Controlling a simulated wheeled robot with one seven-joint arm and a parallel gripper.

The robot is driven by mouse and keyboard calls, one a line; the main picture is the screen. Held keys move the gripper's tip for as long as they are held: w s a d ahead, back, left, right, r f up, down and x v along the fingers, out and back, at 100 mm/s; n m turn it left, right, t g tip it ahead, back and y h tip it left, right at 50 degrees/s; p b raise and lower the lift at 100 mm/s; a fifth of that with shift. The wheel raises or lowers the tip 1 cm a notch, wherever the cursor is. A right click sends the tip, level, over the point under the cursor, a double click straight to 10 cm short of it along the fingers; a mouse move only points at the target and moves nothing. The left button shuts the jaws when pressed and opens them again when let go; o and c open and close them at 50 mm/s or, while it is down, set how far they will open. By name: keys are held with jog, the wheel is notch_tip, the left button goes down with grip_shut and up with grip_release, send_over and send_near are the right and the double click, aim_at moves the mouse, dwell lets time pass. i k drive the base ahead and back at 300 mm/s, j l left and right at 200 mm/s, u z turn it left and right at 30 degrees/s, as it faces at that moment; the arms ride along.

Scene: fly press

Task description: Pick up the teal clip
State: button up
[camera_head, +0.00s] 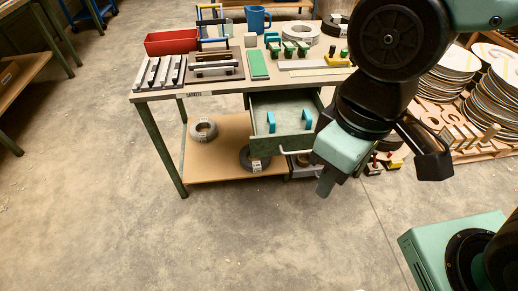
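Two blue-teal clips are in the open, pale-lined drawer (290,140) under the tabletop. One clip (271,122) is at the drawer's left and the other clip (307,118) is at its right; I cannot tell which one the task means. My gripper (325,186) hangs in front and to the right of the drawer, pointing down, apart from both clips. It is seen from the side, so its finger opening is hidden.
The workbench top (215,88) holds a red bin (171,42), a blue mug (257,18), green clamp-like pieces (289,48) and metal bars. Grey rings (203,130) lie on the lower shelf (215,163). Stacked discs (455,65) stand right. Floor in front is clear.

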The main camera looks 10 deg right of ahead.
aim_at(270, 119)
jog(key=i+j+z, duration=0.75)
jog(key=i+j, duration=0.15)
jog(key=j, duration=0.3)
